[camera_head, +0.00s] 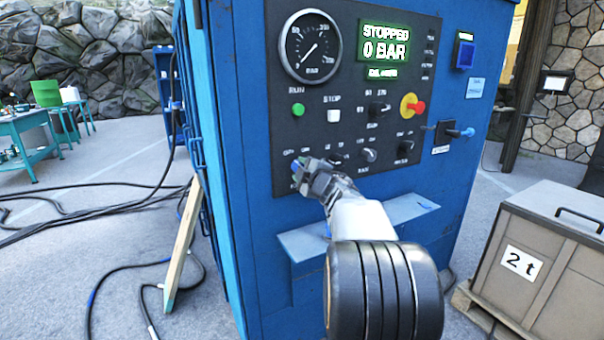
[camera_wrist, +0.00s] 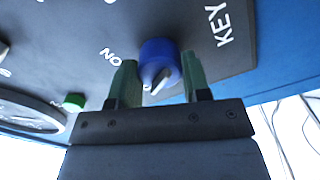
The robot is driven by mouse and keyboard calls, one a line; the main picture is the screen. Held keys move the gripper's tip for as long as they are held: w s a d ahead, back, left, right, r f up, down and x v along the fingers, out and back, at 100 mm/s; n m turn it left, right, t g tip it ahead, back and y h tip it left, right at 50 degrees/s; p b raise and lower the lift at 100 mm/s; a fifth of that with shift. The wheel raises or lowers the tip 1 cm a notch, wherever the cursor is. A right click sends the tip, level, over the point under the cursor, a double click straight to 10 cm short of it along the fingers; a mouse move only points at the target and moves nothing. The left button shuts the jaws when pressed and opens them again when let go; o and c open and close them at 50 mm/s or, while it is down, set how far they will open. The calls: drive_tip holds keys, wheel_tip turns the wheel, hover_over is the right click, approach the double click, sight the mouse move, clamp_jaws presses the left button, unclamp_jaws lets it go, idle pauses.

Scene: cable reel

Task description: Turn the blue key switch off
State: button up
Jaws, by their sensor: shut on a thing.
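The blue key switch (camera_wrist: 157,58) is on the dark control panel (camera_head: 345,105) of a blue cabinet. In the wrist view it sits between the two green fingers of my gripper (camera_wrist: 160,82), which is shut on it. A pale key or pointer shows on the knob's face, between the fingers. The words "ON" and "KEY" are printed beside the switch. In the head view my gripper (camera_head: 310,175) is at the panel's lower left corner and mostly covers the switch.
The panel also carries a pressure gauge (camera_head: 311,47), a green button (camera_head: 298,109), a red knob (camera_head: 416,107) and a display (camera_head: 384,43) reading "STOPPED 0 BAR". A ledge (camera_head: 410,209) juts out below. A crate marked "2 t" (camera_head: 535,255) stands at right; cables lie at left.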

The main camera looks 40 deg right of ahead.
idle(0.5)
drive_tip(key=o, duration=0.9)
drive_tip(key=shift+s+a+p, duration=0.25)
drive_tip(key=shift+s+a, duration=0.05)
drive_tip(key=shift+s, duration=2)
drive_tip(key=shift+s+a+p, duration=0.25)
drive_tip(key=shift+s+a, duration=0.1)
drive_tip(key=shift+s, duration=1.9)
drive_tip(key=shift+s+a+p, duration=0.25)
drive_tip(key=shift+s+a, duration=0.05)
drive_tip(key=shift+s, duration=2)
